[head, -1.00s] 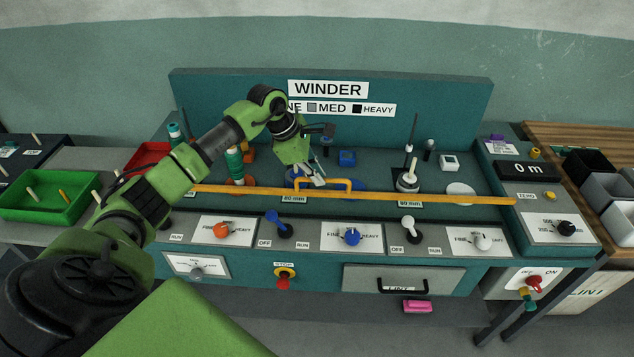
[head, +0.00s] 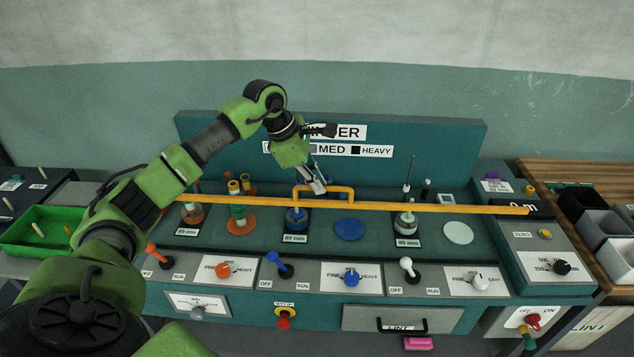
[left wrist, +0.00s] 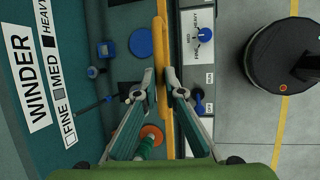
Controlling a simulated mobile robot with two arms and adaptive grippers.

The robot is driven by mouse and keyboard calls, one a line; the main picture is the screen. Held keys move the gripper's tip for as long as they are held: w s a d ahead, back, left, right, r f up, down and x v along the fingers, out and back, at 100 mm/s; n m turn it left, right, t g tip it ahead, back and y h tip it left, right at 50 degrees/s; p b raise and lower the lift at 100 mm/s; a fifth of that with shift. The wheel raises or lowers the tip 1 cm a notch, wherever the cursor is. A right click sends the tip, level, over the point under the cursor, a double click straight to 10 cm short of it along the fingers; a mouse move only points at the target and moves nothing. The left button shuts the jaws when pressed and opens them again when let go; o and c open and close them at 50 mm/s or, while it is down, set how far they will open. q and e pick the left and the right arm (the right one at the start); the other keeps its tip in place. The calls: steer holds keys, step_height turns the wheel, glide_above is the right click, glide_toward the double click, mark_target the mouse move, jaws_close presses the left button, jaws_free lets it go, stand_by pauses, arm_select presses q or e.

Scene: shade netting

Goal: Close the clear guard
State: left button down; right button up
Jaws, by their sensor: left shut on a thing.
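The clear guard shows mainly as its long orange-yellow front bar (head: 440,208), which runs across the winder in the head view. Its see-through sheet is hard to make out. A yellow loop handle (head: 340,188) stands on the bar near its middle. My left gripper (head: 317,187) is shut on this handle, reaching from behind and above. In the left wrist view, both fingers (left wrist: 164,80) pinch the handle beside the bar (left wrist: 171,130). The bar appears raised above the deck, crossing in front of the spindles. My right gripper is not in view.
The winder's front panel has levers (head: 281,268), knobs and a stop button (head: 284,318) below the bar. Spools and posts (head: 407,215) stand on the deck behind it. A green tray (head: 45,228) is at left, grey bins (head: 600,217) at right.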

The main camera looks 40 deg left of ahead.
arm_select(q)
steer(key=c, duration=2.2)
jaws_free()
steer(key=shift+w+r, duration=0.15)
steer(key=shift+r, duration=0.25)
steer(key=shift+o, duration=0.3)
steer(key=shift+f, duration=0.1)
steer(key=v, duration=1.2)
steer(key=shift+s, duration=0.2)
